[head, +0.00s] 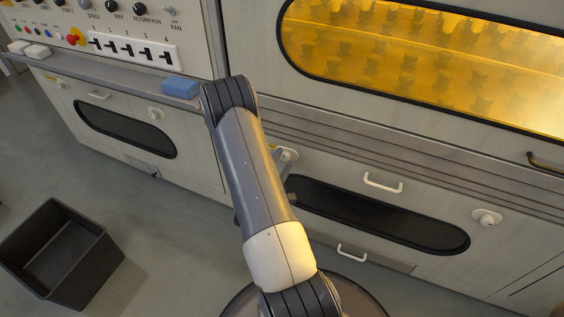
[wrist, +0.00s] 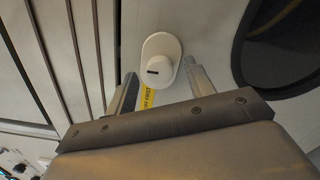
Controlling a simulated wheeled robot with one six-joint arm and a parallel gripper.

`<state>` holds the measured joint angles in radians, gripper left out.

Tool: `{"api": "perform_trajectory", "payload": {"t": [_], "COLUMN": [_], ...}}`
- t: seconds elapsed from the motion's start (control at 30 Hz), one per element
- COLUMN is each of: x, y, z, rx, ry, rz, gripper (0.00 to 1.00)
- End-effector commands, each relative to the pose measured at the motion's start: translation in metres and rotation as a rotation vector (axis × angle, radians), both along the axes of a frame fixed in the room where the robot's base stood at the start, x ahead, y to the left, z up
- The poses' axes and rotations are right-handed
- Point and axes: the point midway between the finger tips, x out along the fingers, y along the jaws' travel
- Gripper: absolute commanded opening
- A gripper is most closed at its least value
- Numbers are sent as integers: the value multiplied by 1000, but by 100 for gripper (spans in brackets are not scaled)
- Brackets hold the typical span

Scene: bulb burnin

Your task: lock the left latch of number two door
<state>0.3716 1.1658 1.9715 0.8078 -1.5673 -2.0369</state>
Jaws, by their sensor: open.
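A white latch (head: 287,154) sits on the front of the lower door (head: 425,192), at its upper left beside my arm. In the wrist view the latch (wrist: 161,58) is a pale oval plate with a round knob and a small dark slot. My gripper (wrist: 159,72) is open, with one finger on each side below the knob; I cannot tell whether they touch it. A yellow label (wrist: 150,93) shows between the fingers. In the head view my arm hides most of the gripper. A second latch (head: 487,217) is at the door's right. No door number is readable.
The door has a white pull handle (head: 382,182) and a dark window (head: 380,215). A control panel with a ledge (head: 120,80) juts out at the left, with a blue block (head: 180,87) on it. A black bin (head: 62,255) stands on the floor.

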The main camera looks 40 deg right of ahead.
Motion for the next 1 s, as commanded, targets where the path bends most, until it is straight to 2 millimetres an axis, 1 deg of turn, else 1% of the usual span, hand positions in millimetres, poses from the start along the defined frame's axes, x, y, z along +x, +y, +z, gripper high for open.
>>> {"api": "perform_trajectory", "payload": {"t": [0.17, 0.3, 0.5, 0.7, 1.0], "x": [-9, -19, -30, -37, -39], "y": [26, 50, 77, 91, 95], "z": [1, 1, 1, 0, 0], "rx": [0, -1, 0, 0, -1], "ry": [5, 5, 4, 3, 2], "rz": [6, 9, 6, 3, 1], "gripper": [51, 51, 51, 51, 51]}}
